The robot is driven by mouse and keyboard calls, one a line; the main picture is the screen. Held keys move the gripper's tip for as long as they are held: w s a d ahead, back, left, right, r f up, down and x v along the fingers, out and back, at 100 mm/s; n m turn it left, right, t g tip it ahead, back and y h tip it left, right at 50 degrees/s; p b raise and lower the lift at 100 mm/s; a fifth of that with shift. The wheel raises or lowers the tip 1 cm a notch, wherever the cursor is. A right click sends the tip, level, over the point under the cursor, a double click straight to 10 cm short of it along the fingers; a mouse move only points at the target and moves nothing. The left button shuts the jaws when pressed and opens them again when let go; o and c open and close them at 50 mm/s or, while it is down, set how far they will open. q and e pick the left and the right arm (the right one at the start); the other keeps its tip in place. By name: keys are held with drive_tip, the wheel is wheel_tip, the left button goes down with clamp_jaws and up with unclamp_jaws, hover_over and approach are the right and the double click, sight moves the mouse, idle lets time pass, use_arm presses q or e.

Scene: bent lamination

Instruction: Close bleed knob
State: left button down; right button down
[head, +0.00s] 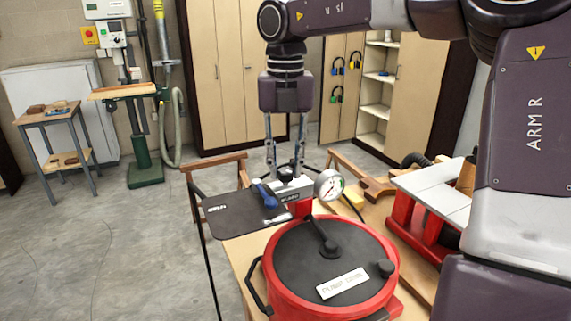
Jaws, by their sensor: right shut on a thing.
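My right gripper (285,174) comes down from above with both fingers pointing down at the grey valve block (294,189) behind the red pot. It is shut on the bleed knob at the top of this block. The knob is small and mostly hidden by the fingers, so its turn position cannot be told. A blue lever (264,193) sits at the block's left and a round white gauge (329,185) at its right. The red pot (285,293) with a dark lid (305,248) stands in front. My left gripper is out of view.
A dark tray (235,218) lies left of the block. A red-framed machine with a light top (438,190) stands at the right. Open floor (100,260) lies left.

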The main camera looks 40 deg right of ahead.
sight(285, 170)
drive_tip(key=shift+a+f+m, duration=0.1)
drive_tip(key=shift+m, duration=2)
drive_tip(key=c, duration=1.6)
unclamp_jaws()
wheel_tip(285, 170, up, 12)
